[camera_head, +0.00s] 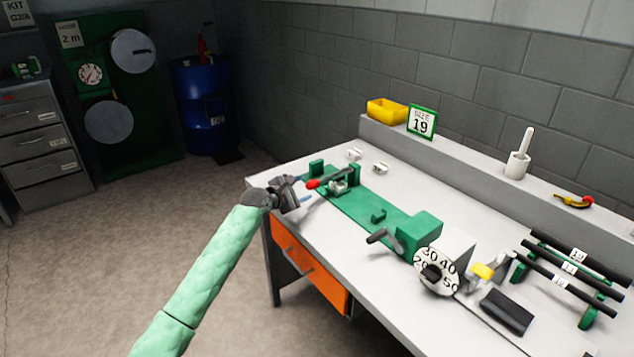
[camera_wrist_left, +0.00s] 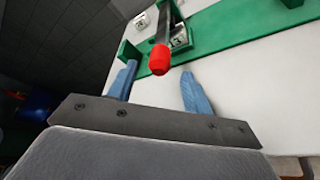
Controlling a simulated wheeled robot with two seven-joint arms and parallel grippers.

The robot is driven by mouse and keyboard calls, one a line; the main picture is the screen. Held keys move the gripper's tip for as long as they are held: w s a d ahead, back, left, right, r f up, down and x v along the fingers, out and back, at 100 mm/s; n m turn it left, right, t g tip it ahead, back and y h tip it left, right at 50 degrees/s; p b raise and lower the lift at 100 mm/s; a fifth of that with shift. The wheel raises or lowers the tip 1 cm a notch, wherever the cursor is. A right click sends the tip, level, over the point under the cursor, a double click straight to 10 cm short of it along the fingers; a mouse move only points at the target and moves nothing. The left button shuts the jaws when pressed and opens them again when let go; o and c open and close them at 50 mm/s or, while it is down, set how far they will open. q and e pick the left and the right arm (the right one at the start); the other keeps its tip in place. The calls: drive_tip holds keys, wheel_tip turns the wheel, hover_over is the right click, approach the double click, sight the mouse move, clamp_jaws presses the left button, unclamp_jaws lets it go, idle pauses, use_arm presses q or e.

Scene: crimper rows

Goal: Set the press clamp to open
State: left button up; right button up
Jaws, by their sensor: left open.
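The press clamp (camera_head: 340,186) sits at the far left end of the green press base (camera_head: 372,212) on the white bench. Its dark lever with a red knob (camera_head: 313,184) points left toward my gripper. My left gripper (camera_head: 298,190) is at the bench's left end, beside the knob. In the left wrist view the gripper (camera_wrist_left: 155,88) is open, with its two blue fingers apart. The red knob (camera_wrist_left: 160,60) shows between and just beyond the fingertips, and nothing is visibly gripped. Whether the fingers touch the knob I cannot tell. My right gripper is not in view.
A dial (camera_head: 436,272) and a crank handle (camera_head: 383,237) are at the press's near end. Black hoses (camera_head: 570,268) lie on a green rack at right. A size 19 sign (camera_head: 421,122) and a yellow bin (camera_head: 387,111) stand on the rear ledge. An orange drawer (camera_head: 308,270) is below the bench.

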sight(316, 184)
use_arm(q)
drive_tip(key=shift+w+d, duration=0.2)
drive_tip(key=shift+d, duration=0.1)
drive_tip(key=p+x, duration=0.1)
drive_tip(key=x, duration=0.4)
drive_tip(key=shift+w+d, duration=0.2)
drive_tip(key=shift+w, duration=0.1)
drive_tip(key=shift+w+d+f, duration=0.25)
drive_tip(key=shift+w+d, duration=0.05)
drive_tip(key=shift+w, duration=0.05)
drive_tip(key=shift+w+d, duration=0.1)
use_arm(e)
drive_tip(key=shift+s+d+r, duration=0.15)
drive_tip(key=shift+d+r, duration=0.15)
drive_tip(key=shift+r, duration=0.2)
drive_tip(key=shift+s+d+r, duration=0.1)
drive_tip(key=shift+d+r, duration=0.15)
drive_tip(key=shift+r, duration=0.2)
use_arm(q)
drive_tip(key=shift+c, duration=0.3)
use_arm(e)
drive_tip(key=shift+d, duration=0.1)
use_arm(q)
drive_tip(key=c, duration=0.4)
clamp_jaws()
